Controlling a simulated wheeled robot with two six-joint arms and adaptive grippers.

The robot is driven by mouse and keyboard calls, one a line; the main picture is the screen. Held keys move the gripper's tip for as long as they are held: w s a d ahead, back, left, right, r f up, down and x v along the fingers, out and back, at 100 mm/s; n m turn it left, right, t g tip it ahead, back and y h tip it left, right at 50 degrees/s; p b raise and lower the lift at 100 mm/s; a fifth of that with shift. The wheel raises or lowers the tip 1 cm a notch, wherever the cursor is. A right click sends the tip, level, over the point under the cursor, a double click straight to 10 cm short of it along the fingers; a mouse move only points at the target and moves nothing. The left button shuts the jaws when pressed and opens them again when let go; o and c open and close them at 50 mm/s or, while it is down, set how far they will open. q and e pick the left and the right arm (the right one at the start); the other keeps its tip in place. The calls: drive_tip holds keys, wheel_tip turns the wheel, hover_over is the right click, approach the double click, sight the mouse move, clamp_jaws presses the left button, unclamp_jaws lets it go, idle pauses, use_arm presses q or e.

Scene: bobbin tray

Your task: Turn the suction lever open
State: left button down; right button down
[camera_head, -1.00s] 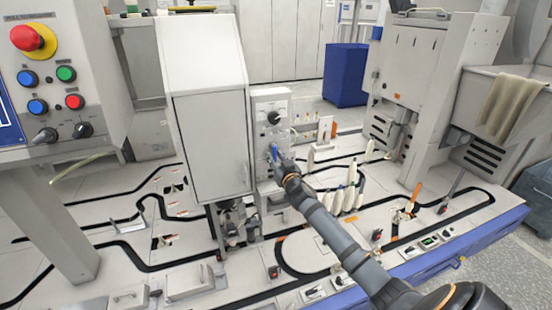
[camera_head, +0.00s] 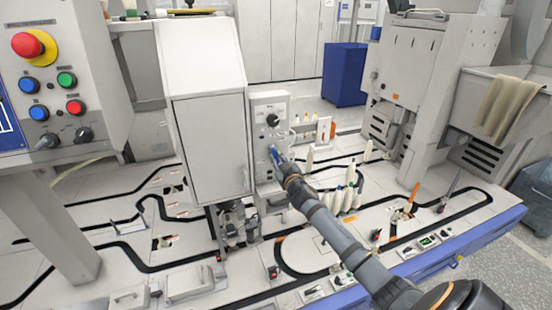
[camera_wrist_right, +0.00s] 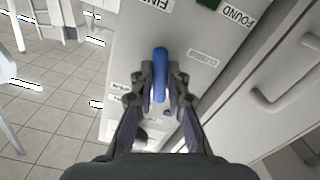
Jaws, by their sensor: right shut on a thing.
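The suction lever is a blue handle (camera_wrist_right: 160,70) on a pale panel. In the right wrist view it stands between the two fingers of my right gripper (camera_wrist_right: 158,85), which is shut on it. In the head view the blue lever (camera_head: 275,154) shows as a small patch on the front of the narrow control box, and my right gripper (camera_head: 283,162) reaches it from the lower right. The fingers hide part of the lever in the head view. My left gripper is not in view.
The control box (camera_head: 268,110) with a black knob (camera_head: 273,120) stands beside a tall grey cabinet (camera_head: 210,150). Several bobbins (camera_head: 350,185) stand to the right. A console with a red button (camera_head: 26,44) is at far left.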

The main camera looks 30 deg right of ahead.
sight(278, 146)
drive_tip(key=n+p, duration=0.1)
drive_tip(key=n, duration=0.1)
drive_tip(key=d+r+n+p, duration=0.1)
drive_tip(key=n, duration=0.2)
drive_tip(key=n+p, duration=0.1)
drive_tip(key=n, duration=0.2)
drive_tip(key=shift+s+d+r+p, duration=0.15)
drive_tip(key=shift+d+r+p, duration=0.05)
drive_tip(key=shift+p, duration=0.1)
use_arm(q)
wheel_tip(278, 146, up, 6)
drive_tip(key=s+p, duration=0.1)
drive_tip(key=p, duration=0.1)
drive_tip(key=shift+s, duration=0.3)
use_arm(e)
drive_tip(key=n, duration=0.3)
drive_tip(key=r+n, duration=0.1)
drive_tip(key=n, duration=0.1)
drive_tip(key=shift+d+n, duration=0.15)
drive_tip(key=shift+n, duration=0.25)
use_arm(q)
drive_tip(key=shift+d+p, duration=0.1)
drive_tip(key=shift+p, duration=0.2)
use_arm(e)
drive_tip(key=c, duration=1.3)
unclamp_jaws()
drive_tip(key=shift+s, duration=0.1)
drive_tip(key=v, duration=1.2)
